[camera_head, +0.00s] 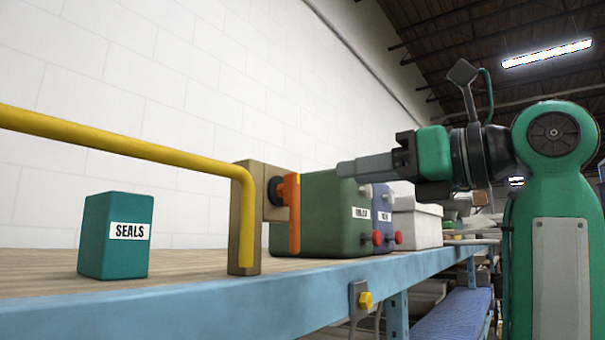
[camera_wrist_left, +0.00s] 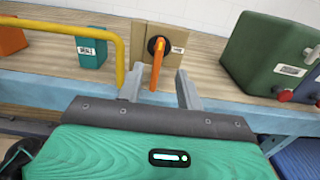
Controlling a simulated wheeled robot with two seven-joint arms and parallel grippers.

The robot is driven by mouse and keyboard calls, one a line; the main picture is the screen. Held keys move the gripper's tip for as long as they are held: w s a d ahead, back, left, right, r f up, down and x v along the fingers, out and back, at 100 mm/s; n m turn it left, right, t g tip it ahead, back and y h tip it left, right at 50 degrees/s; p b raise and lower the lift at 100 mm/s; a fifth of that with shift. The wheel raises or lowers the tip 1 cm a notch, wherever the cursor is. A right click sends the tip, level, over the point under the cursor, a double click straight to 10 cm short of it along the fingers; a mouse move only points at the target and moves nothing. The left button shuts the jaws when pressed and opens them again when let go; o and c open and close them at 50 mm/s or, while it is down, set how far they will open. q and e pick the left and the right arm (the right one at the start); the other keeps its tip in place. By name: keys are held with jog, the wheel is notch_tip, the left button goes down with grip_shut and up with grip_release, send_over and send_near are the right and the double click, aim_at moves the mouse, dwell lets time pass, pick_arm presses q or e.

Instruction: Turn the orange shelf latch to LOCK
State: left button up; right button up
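The orange latch (camera_head: 294,215) is a flat handle on a black hub, mounted on a wooden block (camera_head: 246,258) at the shelf edge. In the left wrist view the orange latch (camera_wrist_left: 157,70) points down from its hub. A small label on the block (camera_wrist_left: 178,50) is too small to read. My left gripper (camera_head: 340,168) is open and empty, in front of and apart from the latch in the head view. In the left wrist view the latch shows between the two fingers of my left gripper (camera_wrist_left: 160,70), beyond their tips. My right gripper is not in view.
A yellow rail (camera_head: 120,146) runs to the block's left side. A teal SEALS box (camera_head: 100,250) stands on the shelf behind it. A green bin (camera_head: 320,205) and a blue bin (camera_head: 382,205) with red knobs stand right of the latch. An orange object (camera_wrist_left: 10,38) lies far left.

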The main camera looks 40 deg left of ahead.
aim_at(298, 182)
pick_arm(q)
jog(key=a+p, duration=0.1)
jog(key=a, duration=0.2)
jog(key=a+p, duration=0.1)
jog(key=a, duration=0.2)
jog(key=s+a+p, duration=0.1)
jog(key=a, duration=0.2)
jog(key=shift+r+p, duration=0.15)
jog(key=shift+p, duration=0.25)
jog(key=shift+a+p, duration=0.3)
jog(key=shift+a, duration=0.35)
jog(key=shift+s+a, duration=0.1)
jog(key=shift+a, duration=0.15)
jog(key=shift+f, duration=0.2)
jog(key=c, duration=0.6)
grip_shut()
